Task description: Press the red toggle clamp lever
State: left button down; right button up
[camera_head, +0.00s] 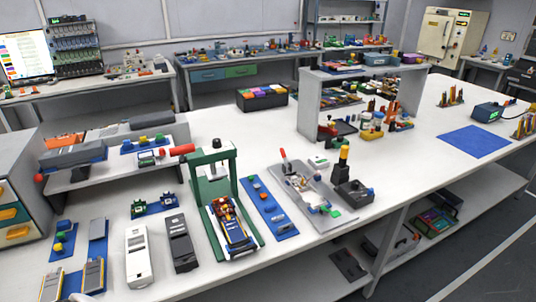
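A small upright lever with a red tip (283,155) stands on a grey plate fixture (318,208) at the middle of the white table, and it appears to be the toggle clamp lever. It leans slightly to the left. The fixture carries metal parts and small green and blue pieces. A green press frame (193,200) with a red horizontal handle (182,149) stands to the left of it. Neither of my grippers shows in the head view.
A blue strip with parts (268,205) lies between press and fixture. A black device with a yellow-topped post (353,192) stands right of the fixture. White (138,262) and dark (181,243) devices lie left of the press.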

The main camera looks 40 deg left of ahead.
aim_at(281, 150)
jog(key=i+l+u, duration=0.1)
jog(key=u, duration=0.25)
jog(key=i+l+u, duration=0.15)
jog(key=u, duration=0.2)
jog(key=i+l+u, duration=0.15)
jog(key=u, duration=0.2)
jog(key=i+l+u, duration=0.1)
jog(key=l, duration=0.3)
jog(key=i+l+u, duration=0.1)
jog(key=l, duration=0.3)
jog(key=i+l+u, duration=0.1)
jog(key=i+l, duration=0.15)
jog(key=l, duration=0.15)
jog(key=i+l, duration=0.1)
jog(key=l, duration=0.3)
jog(key=i+l+u, duration=0.15)
jog(key=l, duration=0.25)
jog(key=l+u, duration=0.1)
jog(key=l, duration=0.35)
jog(key=i, duration=0.05)
